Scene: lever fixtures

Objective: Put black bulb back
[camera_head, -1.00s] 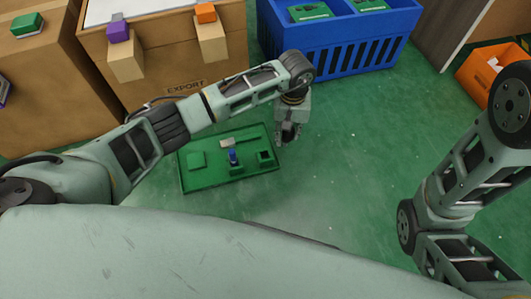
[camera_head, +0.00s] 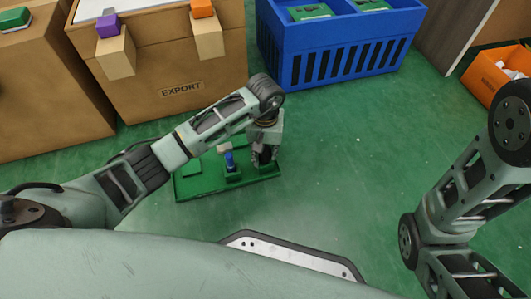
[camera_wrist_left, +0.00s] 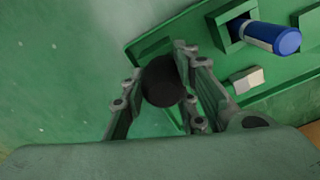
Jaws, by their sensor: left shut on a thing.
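The black bulb (camera_wrist_left: 163,82) is between the fingers of my left gripper (camera_wrist_left: 160,88), which is shut on it. In the head view the left gripper (camera_head: 263,160) hangs at the right end of the green board (camera_head: 195,187) on the floor and hides that end. The wrist view shows the bulb beside the board's edge; its height is hard to tell. A blue bulb (camera_head: 230,160) stands in a green socket; it also shows in the left wrist view (camera_wrist_left: 272,38). My right gripper is out of view.
A small whitish block (camera_wrist_left: 246,80) lies on the board near the blue bulb. A blue crate (camera_head: 335,55) and a cardboard EXPORT box (camera_head: 150,70) stand behind. An orange bin (camera_head: 490,75) is at the far right. The green floor right of the board is clear.

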